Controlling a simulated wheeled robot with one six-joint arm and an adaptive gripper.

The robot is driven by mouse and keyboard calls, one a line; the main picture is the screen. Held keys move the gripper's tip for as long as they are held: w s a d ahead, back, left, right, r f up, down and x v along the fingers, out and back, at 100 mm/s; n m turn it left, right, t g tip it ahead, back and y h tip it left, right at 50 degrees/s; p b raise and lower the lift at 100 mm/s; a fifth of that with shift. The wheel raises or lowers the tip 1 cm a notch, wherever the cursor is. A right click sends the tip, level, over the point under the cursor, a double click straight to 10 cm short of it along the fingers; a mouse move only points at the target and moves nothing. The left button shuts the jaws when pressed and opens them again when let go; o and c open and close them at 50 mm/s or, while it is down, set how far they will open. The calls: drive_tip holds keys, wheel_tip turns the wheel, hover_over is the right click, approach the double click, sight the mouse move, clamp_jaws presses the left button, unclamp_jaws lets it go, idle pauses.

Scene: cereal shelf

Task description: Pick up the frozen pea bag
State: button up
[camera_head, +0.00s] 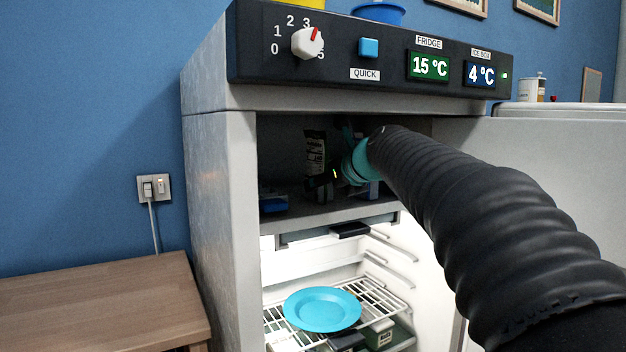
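A dark upright packet (315,155) with pale print stands in the shadowed ice box at the top of the fridge. It may be the frozen pea bag, but the shade hides its label. My arm reaches in from the right, and my gripper (346,158) is inside the ice box, just right of the packet. My teal wrist and the dark hide most of the fingers. I cannot tell whether they touch the packet or how wide they are.
A blue item (273,204) lies at the ice box's left. The ice box floor (335,214) and left fridge wall (222,200) bound the space. Below, a turquoise plate (322,309) sits on a wire rack. The open door (560,160) is at the right.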

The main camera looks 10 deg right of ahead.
drive_tip(key=w, duration=0.2)
drive_tip(key=w+a, duration=0.1)
drive_tip(key=w, duration=0.1)
drive_tip(key=shift+w+a+f, duration=0.1)
drive_tip(key=shift+f, duration=0.15)
clamp_jaws()
